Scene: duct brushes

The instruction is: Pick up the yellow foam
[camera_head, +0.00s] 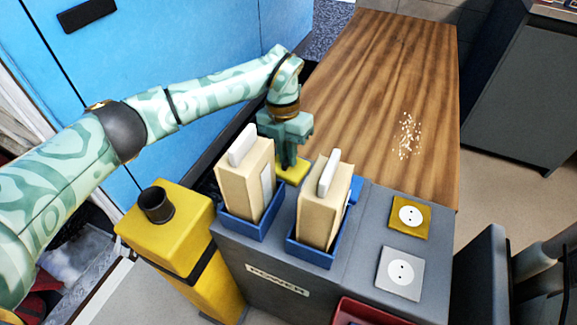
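The yellow foam (293,171) shows as a small yellow patch behind and between two upright beige blocks. Part of it is hidden by the blocks and by my gripper. My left gripper (288,160) points down right over the foam, with its green fingers at or just above it. I cannot tell whether the fingers touch or grip the foam. My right gripper is not in view.
The left beige block (257,177) and right beige block (322,207) stand in blue holders on a grey power unit with sockets (411,216). A yellow bin (168,230) stands left. A wooden table (375,80) with white crumbs (407,137) lies behind, mostly clear.

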